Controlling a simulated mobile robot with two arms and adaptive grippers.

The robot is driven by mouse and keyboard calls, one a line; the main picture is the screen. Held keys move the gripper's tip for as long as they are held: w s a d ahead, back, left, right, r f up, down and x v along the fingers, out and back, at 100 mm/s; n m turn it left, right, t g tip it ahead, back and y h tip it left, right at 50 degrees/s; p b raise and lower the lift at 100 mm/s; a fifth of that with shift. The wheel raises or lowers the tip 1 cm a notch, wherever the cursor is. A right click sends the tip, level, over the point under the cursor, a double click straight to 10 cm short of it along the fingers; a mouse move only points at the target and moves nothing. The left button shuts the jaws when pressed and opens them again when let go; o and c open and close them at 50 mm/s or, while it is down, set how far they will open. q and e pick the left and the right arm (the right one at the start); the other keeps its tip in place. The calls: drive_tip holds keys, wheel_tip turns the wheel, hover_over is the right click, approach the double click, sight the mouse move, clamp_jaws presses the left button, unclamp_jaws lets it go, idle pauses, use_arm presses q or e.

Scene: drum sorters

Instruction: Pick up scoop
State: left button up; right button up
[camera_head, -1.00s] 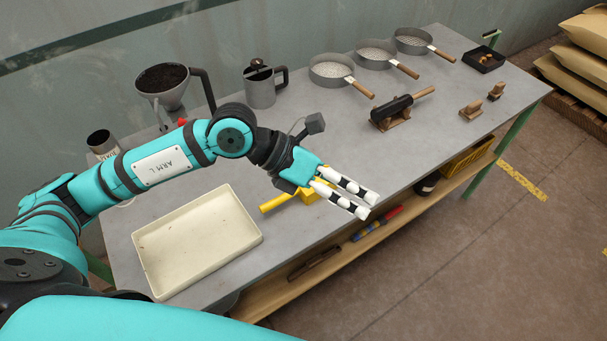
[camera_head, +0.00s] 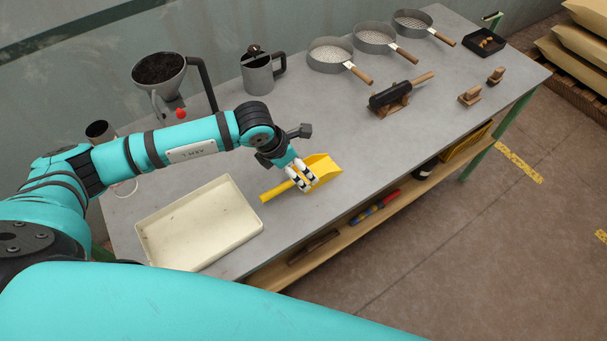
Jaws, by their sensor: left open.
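A yellow scoop (camera_head: 324,170) lies on the grey table, its handle pointing left toward the cream tray and its pan to the right. My left gripper (camera_head: 304,183) is open, pointing down at the scoop where the handle meets the pan. Its white-and-black fingers cover part of the scoop. I cannot tell whether the fingers touch it. My right gripper is not in view.
A cream tray (camera_head: 150,248) lies left of the scoop. A funnel of dark material (camera_head: 160,72) and a grey jug (camera_head: 257,75) stand behind. Several sieves (camera_head: 330,52) and a black roller on a stand (camera_head: 392,94) are farther right. The table (camera_head: 330,115) is clear around the scoop's right side.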

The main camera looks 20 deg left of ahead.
use_arm(q)
drive_tip(key=shift+w+d+f, duration=0.1)
drive_tip(key=shift+d+f, duration=0.1)
drive_tip(key=shift+f, duration=0.25)
drive_tip(key=x, duration=0.1)
drive_tip(key=p+x, duration=0.1)
drive_tip(key=x, duration=0.1)
drive_tip(key=p+x, duration=0.1)
drive_tip(key=shift+d+f, duration=0.2)
drive_tip(key=shift+d, duration=0.1)
drive_tip(key=shift+f, duration=0.15)
drive_tip(key=c, duration=1.3)
